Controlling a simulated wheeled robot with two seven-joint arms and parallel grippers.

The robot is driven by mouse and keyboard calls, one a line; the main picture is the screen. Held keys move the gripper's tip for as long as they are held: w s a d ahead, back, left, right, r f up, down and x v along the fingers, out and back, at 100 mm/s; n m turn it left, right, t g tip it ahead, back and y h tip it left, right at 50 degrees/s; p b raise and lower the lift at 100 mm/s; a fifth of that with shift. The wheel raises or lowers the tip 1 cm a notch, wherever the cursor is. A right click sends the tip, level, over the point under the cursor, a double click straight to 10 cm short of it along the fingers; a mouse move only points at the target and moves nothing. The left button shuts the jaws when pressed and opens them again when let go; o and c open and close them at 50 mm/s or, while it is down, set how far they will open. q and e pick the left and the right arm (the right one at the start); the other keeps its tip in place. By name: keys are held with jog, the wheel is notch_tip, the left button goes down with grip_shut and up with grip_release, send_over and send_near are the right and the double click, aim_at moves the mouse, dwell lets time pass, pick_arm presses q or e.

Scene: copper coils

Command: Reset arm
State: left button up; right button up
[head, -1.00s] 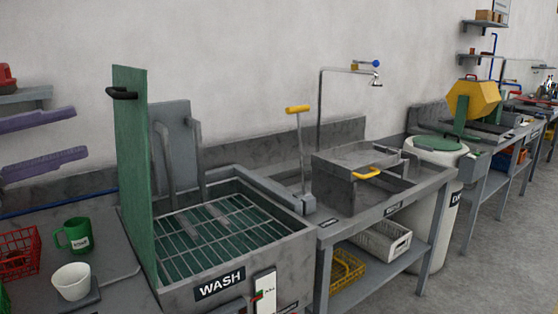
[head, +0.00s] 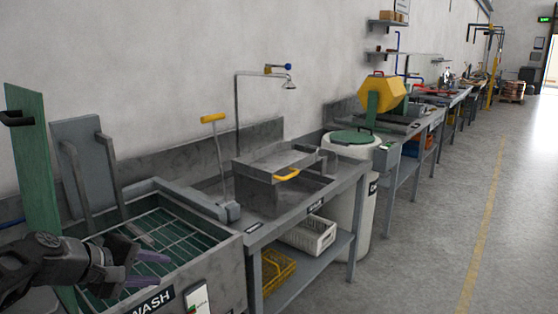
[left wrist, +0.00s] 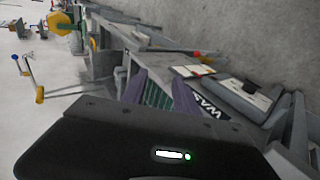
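My left gripper (head: 150,268) comes in from the lower left of the head view. Its two purple fingers are apart with nothing between them. My right gripper is in neither view.
A green upright panel (head: 32,140) stands at the basin's left. A grey bench (head: 345,185) with a yellow-handled lid box (head: 270,178) is to its right. A white bin (head: 350,180) and yellow drum (head: 383,95) stand farther along. The floor (head: 430,250) at right is clear.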

pick_arm(q)
jog(key=s+d+f+m+g+y+p, duration=0.1)
jog(key=d+f+g, duration=0.15)
jog(key=f, duration=0.65)
jog(key=s+d+f+m+g, duration=0.15)
jog(key=d+f, duration=0.25)
jog(key=f, duration=0.5)
jog(key=s+d+f+m+g+y+p, duration=0.1)
jog(key=s+d+f, duration=0.15)
jog(key=f, duration=0.65)
jog(key=s+d+f+m+g+p, duration=0.1)
jog(key=s+d+f+m, duration=0.2)
jog(key=s+d+f, duration=0.4)
jog(key=s+d+f+m+g+h+p, duration=0.1)
jog(key=s+d+f, duration=0.6)
jog(key=s, duration=0.7)
jog(key=shift+s+d+f+m+g, duration=0.2)
jog(key=shift+s+f+m+g, duration=0.15)
jog(key=shift+f+m+g, duration=0.7)
jog(key=shift+r+t, duration=0.15)
jog(key=shift+t, duration=0.2)
